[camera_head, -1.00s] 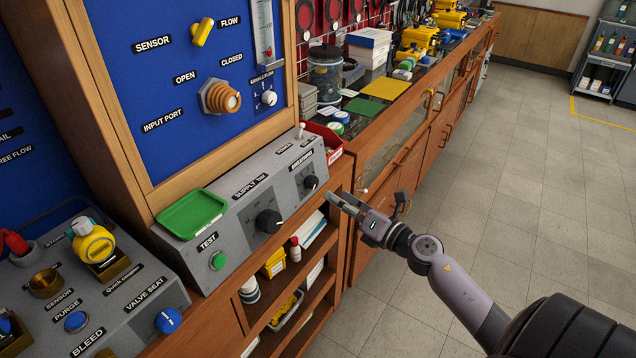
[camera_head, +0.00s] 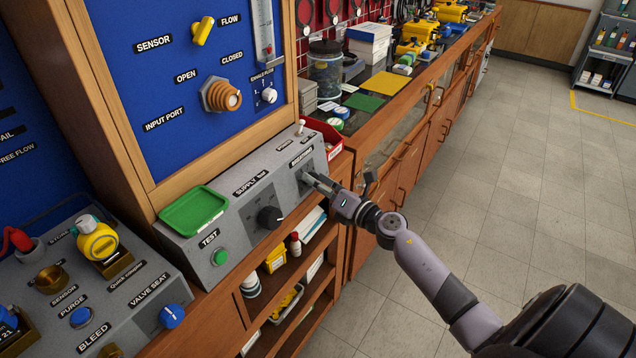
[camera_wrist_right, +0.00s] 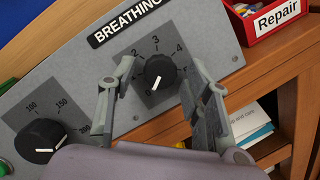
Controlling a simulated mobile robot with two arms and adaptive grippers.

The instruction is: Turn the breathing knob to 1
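The breathing knob (camera_wrist_right: 159,72) is a round black knob with a white pointer line on a dark dial, under the BREATHING label (camera_wrist_right: 130,20). In the right wrist view the pointer aims down and slightly left, toward the 0 mark. The numerals 2, 3 and 4 show; the 1 is hidden by a finger. My right gripper (camera_wrist_right: 161,67) is open, with one finger to each side of the knob and gaps between. In the head view my right gripper (camera_head: 313,180) is at the panel and mostly covers the knob. My left gripper is not in view.
The larger supply knob (camera_head: 269,217) is left of the breathing knob, with the green test button (camera_head: 219,257) beyond. A green tray (camera_head: 193,210) lies on the console. A toggle switch (camera_head: 300,128) and a red Repair bin (camera_wrist_right: 268,14) are close by.

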